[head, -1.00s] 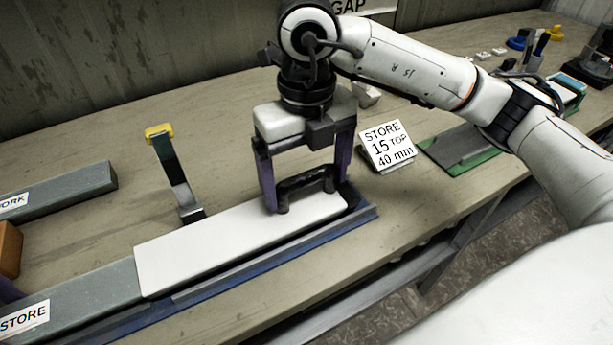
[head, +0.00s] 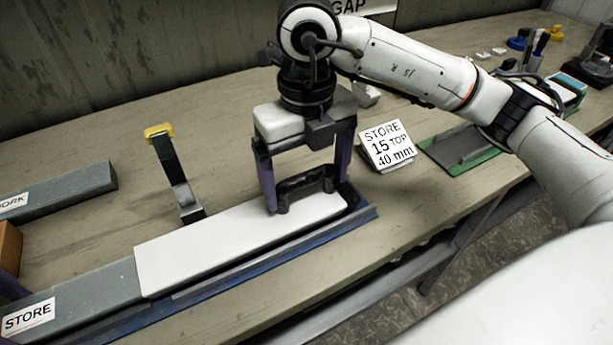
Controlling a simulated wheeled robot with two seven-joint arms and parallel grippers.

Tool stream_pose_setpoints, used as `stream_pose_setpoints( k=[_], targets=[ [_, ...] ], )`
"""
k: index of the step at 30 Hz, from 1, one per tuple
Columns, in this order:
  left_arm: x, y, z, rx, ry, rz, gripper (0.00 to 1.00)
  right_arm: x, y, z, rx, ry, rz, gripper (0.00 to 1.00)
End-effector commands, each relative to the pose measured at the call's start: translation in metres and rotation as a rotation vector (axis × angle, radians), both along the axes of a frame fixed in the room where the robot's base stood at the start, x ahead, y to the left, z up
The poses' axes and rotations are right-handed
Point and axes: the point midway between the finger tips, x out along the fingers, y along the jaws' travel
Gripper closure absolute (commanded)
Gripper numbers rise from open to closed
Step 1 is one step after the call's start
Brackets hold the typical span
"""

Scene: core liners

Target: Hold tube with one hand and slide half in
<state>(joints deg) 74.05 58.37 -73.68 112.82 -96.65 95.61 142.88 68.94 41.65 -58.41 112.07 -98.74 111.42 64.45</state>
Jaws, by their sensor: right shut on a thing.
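A long white half (head: 225,243) lies in a blue channel (head: 340,226) across the bench. Its left end meets the end of a grey tube (head: 95,290) labelled STORE; I cannot tell whether any of it is inside. My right gripper (head: 302,200) points down and is shut on the black handle (head: 308,183) near the white half's right end. At the left edge a purple sliver, likely a finger of my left gripper (head: 9,286), shows beside the grey tube; its jaws are cut off by the frame.
A second grey tube (head: 70,188) labelled WORK lies behind at left, near a brown block (head: 8,243). An upright yellow-topped bracket (head: 172,170) stands close behind the white half. A STORE sign (head: 388,147) and a green-edged board (head: 460,150) are at right.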

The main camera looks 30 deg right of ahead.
Motion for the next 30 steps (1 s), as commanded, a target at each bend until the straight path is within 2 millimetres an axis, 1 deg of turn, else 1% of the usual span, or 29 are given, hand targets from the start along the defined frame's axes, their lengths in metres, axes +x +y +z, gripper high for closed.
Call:
stream_pose_setpoints(
  k=[30],
  targets=[
    [0.0, -0.027, 0.0, -0.002, -0.001, -0.002, 0.63, 0.0, 0.0, 0.0, 0.0, 0.0, 0.001, 0.44]
  ],
)
